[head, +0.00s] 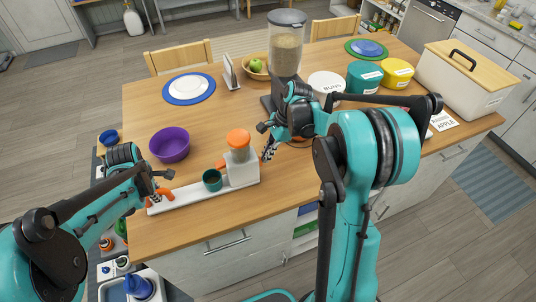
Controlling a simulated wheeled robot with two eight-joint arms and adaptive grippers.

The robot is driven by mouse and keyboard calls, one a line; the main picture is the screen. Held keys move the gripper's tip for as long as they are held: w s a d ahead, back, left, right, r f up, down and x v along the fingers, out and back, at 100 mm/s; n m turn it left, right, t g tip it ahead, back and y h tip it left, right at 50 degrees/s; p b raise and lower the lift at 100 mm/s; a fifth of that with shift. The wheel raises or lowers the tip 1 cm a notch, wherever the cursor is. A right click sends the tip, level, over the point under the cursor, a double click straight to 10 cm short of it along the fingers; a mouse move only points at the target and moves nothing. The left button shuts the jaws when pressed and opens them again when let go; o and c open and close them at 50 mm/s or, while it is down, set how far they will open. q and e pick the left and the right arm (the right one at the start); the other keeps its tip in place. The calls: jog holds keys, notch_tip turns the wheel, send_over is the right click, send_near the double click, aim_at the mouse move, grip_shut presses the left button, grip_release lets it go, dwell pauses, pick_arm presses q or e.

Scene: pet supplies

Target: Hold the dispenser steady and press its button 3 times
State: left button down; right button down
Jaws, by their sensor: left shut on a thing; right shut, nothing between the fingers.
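The white dispenser (242,172) with an orange lid and a clear hopper stands near the table's front edge. Its long white base reaches left to an orange handle (166,192). My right gripper (267,154) is shut and empty, fingertips pointing down just right of the dispenser body. I cannot tell if it touches the dispenser. I cannot make out the button for certain.
A purple bowl (170,145) stands behind the base. A tall kibble container (286,48) stands behind my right gripper. Several tubs, including a teal one (364,77), and a white bin (462,82) fill the right side.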

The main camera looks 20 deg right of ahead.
pick_arm(q)
jog(key=shift+d, duration=0.1)
pick_arm(e)
jog(key=shift+a, duration=1)
jog(key=shift+d, duration=0.1)
jog(key=d+r, duration=0.8)
jog(key=r, duration=0.1)
jog(key=shift+r, duration=0.15)
dwell(0.3)
jog(key=shift+d, duration=1)
